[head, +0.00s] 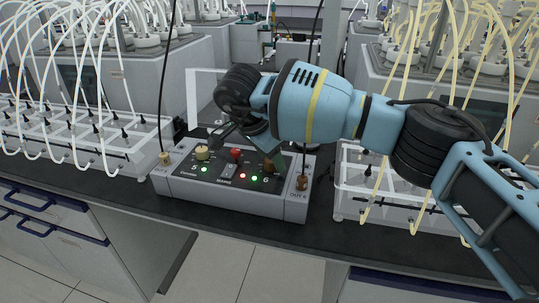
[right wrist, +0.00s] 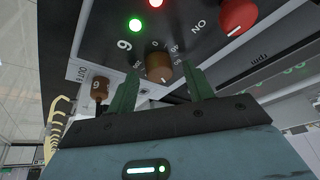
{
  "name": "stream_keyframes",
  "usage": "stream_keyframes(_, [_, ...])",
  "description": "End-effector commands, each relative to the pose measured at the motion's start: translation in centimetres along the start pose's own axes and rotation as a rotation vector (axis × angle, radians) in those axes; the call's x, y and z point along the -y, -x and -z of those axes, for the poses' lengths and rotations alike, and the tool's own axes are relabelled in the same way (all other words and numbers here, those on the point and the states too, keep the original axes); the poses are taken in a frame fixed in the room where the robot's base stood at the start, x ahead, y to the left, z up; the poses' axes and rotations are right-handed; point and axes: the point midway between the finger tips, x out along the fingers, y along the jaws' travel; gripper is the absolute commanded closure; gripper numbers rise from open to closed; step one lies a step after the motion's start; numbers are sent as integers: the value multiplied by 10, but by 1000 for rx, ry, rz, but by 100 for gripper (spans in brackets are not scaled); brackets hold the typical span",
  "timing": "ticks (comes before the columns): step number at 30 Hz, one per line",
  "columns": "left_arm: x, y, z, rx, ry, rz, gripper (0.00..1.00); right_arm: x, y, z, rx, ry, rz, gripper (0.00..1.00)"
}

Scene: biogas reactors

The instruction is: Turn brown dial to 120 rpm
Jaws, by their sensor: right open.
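The brown dial (head: 268,166) is on the right part of the grey control box (head: 225,200) in the head view, partly covered by my right gripper. In the right wrist view the brown dial (right wrist: 158,68) shows between the two green fingers, with a white mark on it and printed figures around it. My right gripper (right wrist: 162,80) is open, its fingers apart on either side of the dial's near edge. I cannot tell whether they touch it. My left gripper is not in view.
A red dial (head: 236,154) and a pale yellow dial (head: 202,152) sit left of the brown one. A brown plug (head: 302,183) marks the box's right end. Racks with white tubes (head: 75,130) and yellow tubes (head: 375,190) flank the box on the dark bench.

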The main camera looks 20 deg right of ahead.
Motion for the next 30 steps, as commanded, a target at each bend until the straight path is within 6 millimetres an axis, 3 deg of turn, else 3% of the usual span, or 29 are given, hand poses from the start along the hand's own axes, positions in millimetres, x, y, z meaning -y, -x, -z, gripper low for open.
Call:
stream_keyframes(7, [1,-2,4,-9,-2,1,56,0,11,0,0,1,1,48])
stream_keyframes(19, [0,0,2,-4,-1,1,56,0,69,0,0,0,2,48])
stream_keyframes(30, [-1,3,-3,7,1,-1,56,0,78,0,0,0,0,48])
